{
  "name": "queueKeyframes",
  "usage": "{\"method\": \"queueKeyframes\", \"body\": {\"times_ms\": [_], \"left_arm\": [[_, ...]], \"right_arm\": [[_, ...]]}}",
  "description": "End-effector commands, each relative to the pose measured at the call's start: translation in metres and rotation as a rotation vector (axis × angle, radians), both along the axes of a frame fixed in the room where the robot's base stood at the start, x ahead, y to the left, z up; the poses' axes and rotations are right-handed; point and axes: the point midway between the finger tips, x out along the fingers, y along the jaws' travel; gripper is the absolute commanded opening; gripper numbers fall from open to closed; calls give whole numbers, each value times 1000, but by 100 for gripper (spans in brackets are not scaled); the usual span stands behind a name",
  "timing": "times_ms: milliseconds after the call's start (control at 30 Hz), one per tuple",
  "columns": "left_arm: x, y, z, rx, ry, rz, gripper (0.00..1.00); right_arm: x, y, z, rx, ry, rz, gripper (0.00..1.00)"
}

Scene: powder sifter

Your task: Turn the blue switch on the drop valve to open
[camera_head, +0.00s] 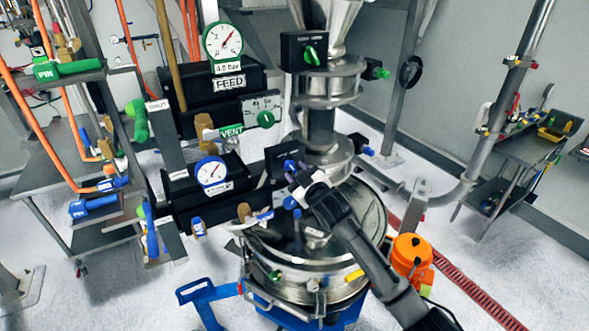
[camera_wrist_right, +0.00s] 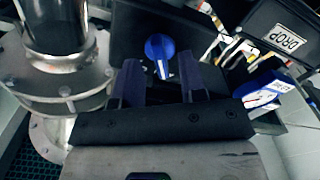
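The blue switch (camera_wrist_right: 160,47) is a round knob with a pale pointer line, on the face of a black box. In the right wrist view it lies just beyond and between the fingertips of my right gripper (camera_wrist_right: 163,72). The fingers are apart and nothing is between them; contact with the knob cannot be made out. In the head view the blue switch (camera_head: 290,165) shows at the front of the black valve box (camera_head: 281,157), with my right gripper (camera_head: 296,177) close in front of it. My left gripper is not in view.
A similar box with a green switch (camera_head: 310,55) sits higher on the steel column (camera_head: 320,125). The round steel vessel (camera_head: 300,262) is below my right arm. An orange unit (camera_head: 411,254) stands right.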

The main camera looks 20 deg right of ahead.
Motion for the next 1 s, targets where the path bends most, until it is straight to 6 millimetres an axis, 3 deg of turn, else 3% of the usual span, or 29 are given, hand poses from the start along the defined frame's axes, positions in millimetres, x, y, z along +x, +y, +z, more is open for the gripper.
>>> {"method": "queueKeyframes", "body": {"times_ms": [200, 667, 1000], "left_arm": [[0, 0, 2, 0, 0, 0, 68], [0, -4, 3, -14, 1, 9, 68], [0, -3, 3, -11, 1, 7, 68]], "right_arm": [[13, 2, 0, 0, 1, 0, 38], [17, 3, 0, 0, 0, 0, 38], [17, 3, 0, 0, 1, 0, 7]]}}
